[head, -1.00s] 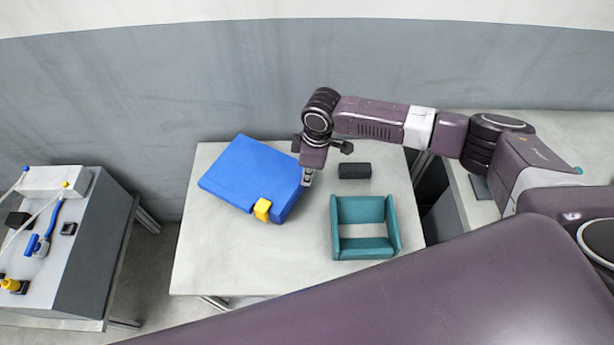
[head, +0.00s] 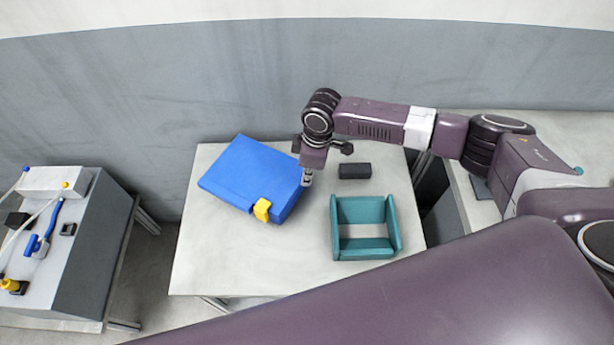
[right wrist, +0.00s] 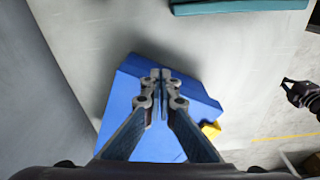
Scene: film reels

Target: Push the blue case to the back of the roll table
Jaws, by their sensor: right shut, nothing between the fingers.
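The blue case (head: 250,176) lies flat and turned at an angle on the grey roll table (head: 210,270), toward its back left. Its yellow latch (head: 262,210) faces the front. My right gripper (head: 307,181) is shut and empty at the right edge of the case; I cannot tell whether it touches. In the right wrist view the shut fingertips (right wrist: 161,76) appear in front of the blue case (right wrist: 120,100), near its edge. The large purple arm link in the foreground is mine. My left gripper does not show in the head view.
A small dark block (head: 354,171) lies just right of my right gripper. A teal open frame (head: 365,253) stands on the table's right side. A grey stand with cables and plugs (head: 95,250) is at the left. The table's front left is clear.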

